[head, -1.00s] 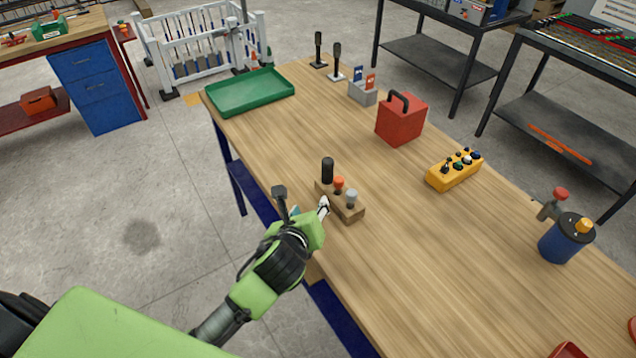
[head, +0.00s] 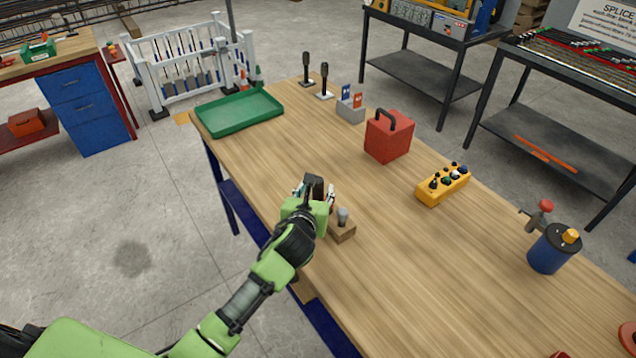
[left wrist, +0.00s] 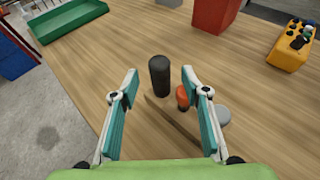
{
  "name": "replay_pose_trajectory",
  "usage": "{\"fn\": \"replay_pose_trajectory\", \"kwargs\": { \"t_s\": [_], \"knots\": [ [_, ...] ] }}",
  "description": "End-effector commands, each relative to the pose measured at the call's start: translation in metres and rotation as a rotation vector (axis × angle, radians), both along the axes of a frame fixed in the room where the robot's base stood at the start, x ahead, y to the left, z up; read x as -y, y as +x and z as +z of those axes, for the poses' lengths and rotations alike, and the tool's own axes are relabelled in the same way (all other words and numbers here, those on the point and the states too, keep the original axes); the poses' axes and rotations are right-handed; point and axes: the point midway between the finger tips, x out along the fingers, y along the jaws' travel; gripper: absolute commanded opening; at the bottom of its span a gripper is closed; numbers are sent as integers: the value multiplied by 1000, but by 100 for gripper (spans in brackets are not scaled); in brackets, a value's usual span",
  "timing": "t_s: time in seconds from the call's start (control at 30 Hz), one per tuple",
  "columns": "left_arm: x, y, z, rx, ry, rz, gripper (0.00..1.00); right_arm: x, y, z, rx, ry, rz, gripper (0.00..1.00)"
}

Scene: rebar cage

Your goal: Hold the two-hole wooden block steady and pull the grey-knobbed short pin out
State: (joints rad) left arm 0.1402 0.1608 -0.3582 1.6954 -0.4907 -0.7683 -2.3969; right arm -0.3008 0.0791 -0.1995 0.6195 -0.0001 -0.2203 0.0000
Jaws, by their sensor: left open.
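The wooden block (head: 343,232) lies near the front edge of the table, partly hidden by my left gripper (head: 314,190). The grey-knobbed pin (head: 342,215) stands at its right end, just right of the gripper. In the left wrist view my left gripper (left wrist: 160,90) is open. A black upright handle (left wrist: 160,76) shows between its fingers, and I cannot tell whether they touch it. An orange knob (left wrist: 182,97) shows beside the right finger, partly covered by it. The grey knob (left wrist: 223,114) is outside that finger. My right gripper is not in view.
A yellow control box (head: 444,186) and a red box (head: 389,137) stand farther back. A green tray (head: 238,112) lies at the far left end. A blue can (head: 554,249) stands at the right. The table around the block is mostly clear.

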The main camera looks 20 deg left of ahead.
Motion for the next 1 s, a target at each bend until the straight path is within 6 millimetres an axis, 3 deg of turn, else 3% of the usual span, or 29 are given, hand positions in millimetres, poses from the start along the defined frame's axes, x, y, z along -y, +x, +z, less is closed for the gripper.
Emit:
{"fn": "replay_pose_trajectory", "kwargs": {
  "t_s": [0.3,0.77,0.8,0.93,1.0],
  "knots": [
    [-5,36,-14,0,-1,2,42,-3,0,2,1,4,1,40],
    [-6,45,-19,0,-1,0,42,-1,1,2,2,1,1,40],
    [-6,45,-19,0,-1,0,40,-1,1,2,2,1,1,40],
    [-6,45,-19,0,-1,0,6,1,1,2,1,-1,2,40],
    [-6,45,-19,0,-1,0,0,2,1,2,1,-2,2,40]
  ]
}}
